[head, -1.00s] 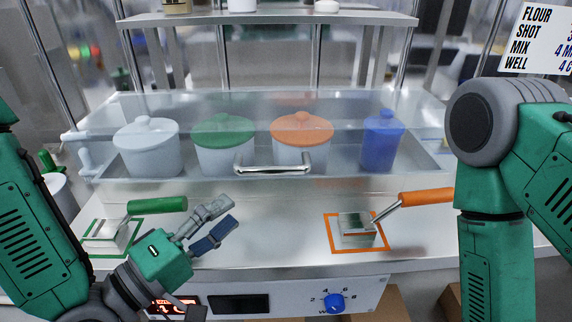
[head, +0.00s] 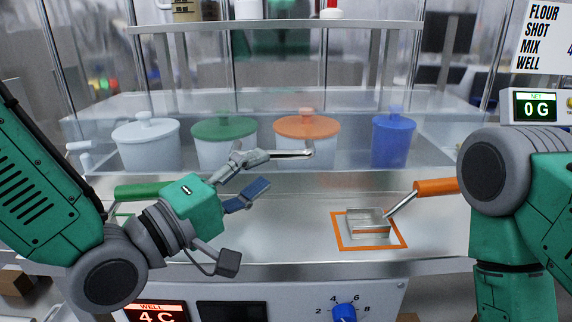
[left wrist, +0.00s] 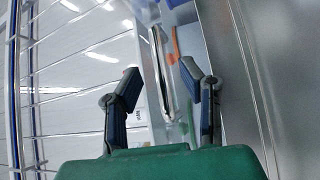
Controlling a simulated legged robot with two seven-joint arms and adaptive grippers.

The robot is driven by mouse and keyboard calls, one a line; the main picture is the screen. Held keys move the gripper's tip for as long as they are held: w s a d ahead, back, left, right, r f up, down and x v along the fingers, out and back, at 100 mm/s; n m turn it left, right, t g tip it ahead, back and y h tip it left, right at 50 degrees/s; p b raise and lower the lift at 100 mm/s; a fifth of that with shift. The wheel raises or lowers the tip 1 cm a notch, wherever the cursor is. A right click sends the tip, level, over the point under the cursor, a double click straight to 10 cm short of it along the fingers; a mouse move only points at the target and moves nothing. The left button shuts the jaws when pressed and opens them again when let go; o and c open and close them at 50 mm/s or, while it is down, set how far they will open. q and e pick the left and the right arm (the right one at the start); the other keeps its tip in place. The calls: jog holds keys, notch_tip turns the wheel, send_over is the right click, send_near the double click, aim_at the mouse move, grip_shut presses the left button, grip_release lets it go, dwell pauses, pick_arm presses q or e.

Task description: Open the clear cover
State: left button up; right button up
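The clear cover (head: 250,103) is down over a row of lidded tubs. Its metal handle (head: 296,154) runs along the front, partly hidden behind my left gripper (head: 266,172). That gripper is open and empty, in front of the left part of the handle, with its upper finger overlapping the bar in the picture. In the left wrist view the handle (left wrist: 161,75) shows in the gap between the two spread fingers of the left gripper (left wrist: 160,78). I cannot tell whether a finger touches it. My right arm stands at the right; its gripper is out of view.
Under the cover are white, green-lidded (head: 224,145), orange-lidded (head: 306,142) and blue (head: 393,142) tubs. An orange-handled metal tool (head: 436,187) rests in an orange square (head: 340,240). A green handle (head: 140,190) lies behind my left arm. A shelf (head: 280,27) stands above.

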aim_at(281, 156)
pick_arm(q)
jog(key=w, duration=0.2)
jog(key=w+d, duration=0.1)
jog(key=shift+w+r, duration=0.35)
jog(key=shift+w+d, duration=0.15)
jog(key=shift+d, duration=0.05)
jog(key=shift+w+d+r, duration=0.1)
jog(key=shift+d, duration=1.1)
jog(key=shift+c, duration=0.8)
grip_shut()
jog(key=shift+w+a+f, duration=0.1)
jog(key=shift+a+f, duration=0.1)
jog(key=shift+a, duration=0.15)
